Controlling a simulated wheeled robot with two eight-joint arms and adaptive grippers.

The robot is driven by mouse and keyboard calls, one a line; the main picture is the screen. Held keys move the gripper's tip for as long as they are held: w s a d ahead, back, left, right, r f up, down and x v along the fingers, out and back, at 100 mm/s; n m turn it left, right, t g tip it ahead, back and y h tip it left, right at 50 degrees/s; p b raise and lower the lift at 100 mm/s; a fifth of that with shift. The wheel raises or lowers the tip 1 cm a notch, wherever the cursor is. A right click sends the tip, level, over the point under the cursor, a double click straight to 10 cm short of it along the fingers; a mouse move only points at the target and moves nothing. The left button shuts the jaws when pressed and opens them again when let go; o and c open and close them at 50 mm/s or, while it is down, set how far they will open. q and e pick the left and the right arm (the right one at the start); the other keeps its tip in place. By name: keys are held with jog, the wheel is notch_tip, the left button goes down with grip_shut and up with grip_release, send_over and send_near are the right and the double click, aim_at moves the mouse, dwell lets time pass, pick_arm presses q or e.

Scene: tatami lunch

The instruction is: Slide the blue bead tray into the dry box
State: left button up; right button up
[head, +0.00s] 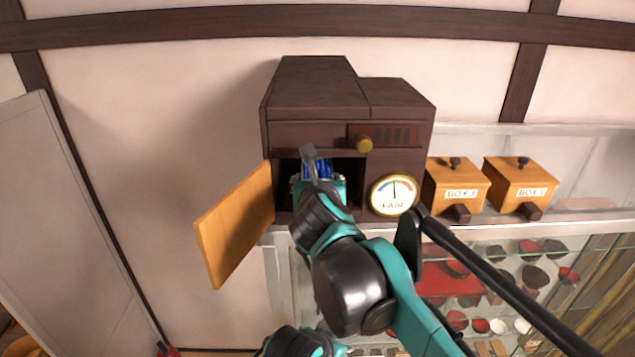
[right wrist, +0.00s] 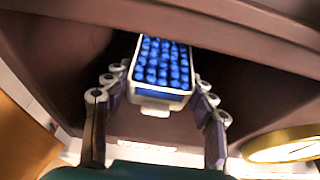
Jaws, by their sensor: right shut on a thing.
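The dry box (head: 315,90) is a dark brown cabinet with its wooden door (head: 237,225) swung open to the left. The blue bead tray (head: 318,172) is at the box's opening, in front of the dark interior. In the right wrist view the tray (right wrist: 146,109) has a white rim, a small front tab and rows of blue beads. My right gripper (head: 316,183) is shut on the tray's near end, with a finger on each side in the right wrist view (right wrist: 155,95). The tray's far end is hidden under the box's upper edge. My left gripper does not show.
A brass knob (head: 364,144) and a round gauge reading FAIR (head: 395,195) are on the box front, right of the opening. Two wooden boxes (head: 455,183) (head: 517,183) stand on the shelf to the right. A glass case (head: 470,285) with bowls is below.

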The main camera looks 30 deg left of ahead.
jog(key=shift+f+b, duration=0.6)
jog(key=shift+f, duration=0.2)
jog(key=o, duration=1.3)
jog(key=v, duration=1.2)
jog(key=shift+f, duration=0.1)
